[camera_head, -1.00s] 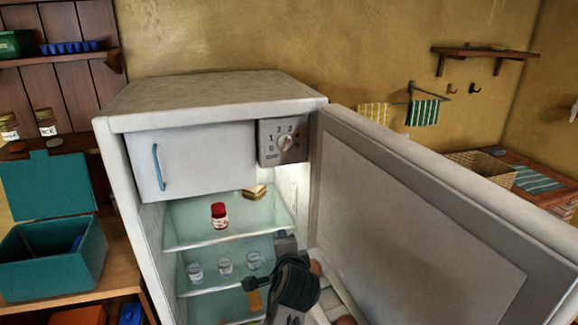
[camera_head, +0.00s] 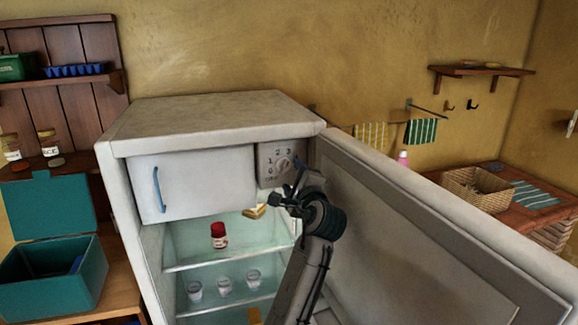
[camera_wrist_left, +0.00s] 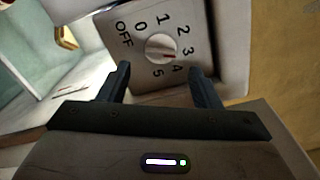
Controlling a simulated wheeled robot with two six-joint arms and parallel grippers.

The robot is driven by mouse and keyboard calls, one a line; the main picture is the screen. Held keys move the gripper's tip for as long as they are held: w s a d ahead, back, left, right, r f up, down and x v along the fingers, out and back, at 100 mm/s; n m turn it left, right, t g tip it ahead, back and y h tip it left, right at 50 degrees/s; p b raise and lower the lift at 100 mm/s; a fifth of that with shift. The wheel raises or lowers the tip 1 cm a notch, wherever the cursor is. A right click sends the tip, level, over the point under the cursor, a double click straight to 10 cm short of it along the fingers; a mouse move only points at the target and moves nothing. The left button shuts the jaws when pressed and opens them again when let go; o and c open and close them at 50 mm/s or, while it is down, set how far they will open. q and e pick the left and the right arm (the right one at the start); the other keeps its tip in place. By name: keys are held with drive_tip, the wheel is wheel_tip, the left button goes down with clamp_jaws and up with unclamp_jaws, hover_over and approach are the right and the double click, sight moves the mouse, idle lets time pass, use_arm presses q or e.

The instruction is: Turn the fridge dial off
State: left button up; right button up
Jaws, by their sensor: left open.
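The fridge dial (camera_head: 284,164) is a round light knob on a grey numbered panel beside the freezer door, inside the open fridge. In the left wrist view the dial (camera_wrist_left: 159,46) shows a red mark pointing to the right, near the 3 and 4; OFF is at the upper left of its scale. My left gripper (camera_head: 292,186) is just in front of the panel, at its lower edge. In the left wrist view its open fingers (camera_wrist_left: 158,72) stand either side of the knob's line, with nothing between them. My right gripper is out of view.
The open fridge door (camera_head: 420,235) stands to the right of my left arm. The closed freezer door (camera_head: 205,185) is left of the panel. A red-lidded jar (camera_head: 219,237) and a sandwich-like item (camera_head: 254,211) sit on the shelf below.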

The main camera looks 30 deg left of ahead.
sight(287, 168)
use_arm(q)
drive_tip(key=x, duration=0.3)
drive_tip(key=shift+s+r+p, duration=0.1)
drive_tip(key=shift+r+p, duration=0.05)
drive_tip(key=shift+p, duration=0.25)
drive_tip(key=shift+w+a, duration=0.4)
drive_tip(key=shift+a, duration=0.05)
drive_tip(key=c, duration=1)
drive_tip(key=shift+f, duration=0.2)
